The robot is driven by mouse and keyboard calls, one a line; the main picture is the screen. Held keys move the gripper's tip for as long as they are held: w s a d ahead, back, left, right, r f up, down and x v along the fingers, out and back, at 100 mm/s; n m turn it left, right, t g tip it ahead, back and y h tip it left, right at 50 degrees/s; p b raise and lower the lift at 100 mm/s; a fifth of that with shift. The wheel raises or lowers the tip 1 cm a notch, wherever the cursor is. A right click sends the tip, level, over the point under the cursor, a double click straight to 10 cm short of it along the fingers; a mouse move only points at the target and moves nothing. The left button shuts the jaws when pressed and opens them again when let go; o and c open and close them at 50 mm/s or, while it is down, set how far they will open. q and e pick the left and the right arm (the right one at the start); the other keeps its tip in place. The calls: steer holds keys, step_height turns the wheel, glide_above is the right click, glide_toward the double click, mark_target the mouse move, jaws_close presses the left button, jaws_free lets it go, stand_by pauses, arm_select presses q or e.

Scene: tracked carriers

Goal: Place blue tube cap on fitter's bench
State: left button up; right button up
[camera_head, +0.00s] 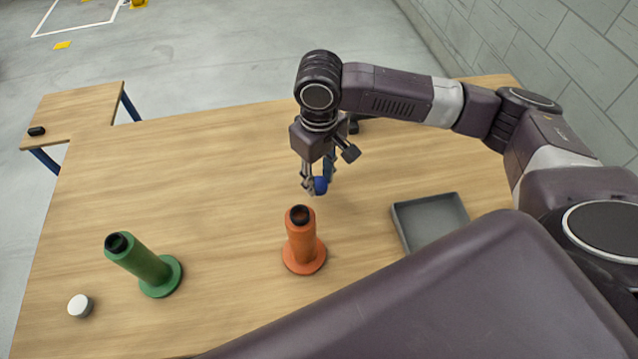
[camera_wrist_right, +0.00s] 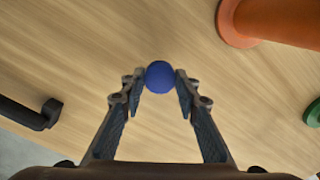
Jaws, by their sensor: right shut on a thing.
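The blue tube cap (camera_head: 320,186) is a small round blue piece between the fingertips of my right gripper (camera_head: 314,184). In the right wrist view the cap (camera_wrist_right: 159,77) sits between the two fingertips of the gripper (camera_wrist_right: 160,82), which is shut on it. The gripper points down over the large wooden bench (camera_head: 215,160), behind the orange tube. I cannot tell the exact gap between cap and wood. A smaller wooden bench (camera_head: 85,112) stands beyond at the upper left. No label shows which is the fitter's bench. My left gripper is not in view.
An orange tube (camera_head: 302,240) stands just in front of the gripper, a green tube (camera_head: 145,263) at the left. A white cap (camera_head: 80,306) and a grey tray (camera_head: 432,221) lie on the large bench. A small black object (camera_head: 37,131) lies on the smaller bench.

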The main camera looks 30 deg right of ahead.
mark_target(319, 183)
steer(key=shift+f, duration=1.5)
steer(key=shift+f, duration=0.1)
steer(key=o, duration=1.2)
steer(key=shift+o, duration=0.2)
step_height(319, 183, up, 12)
steer(key=b, duration=0.1)
steer(key=shift+r, duration=0.2)
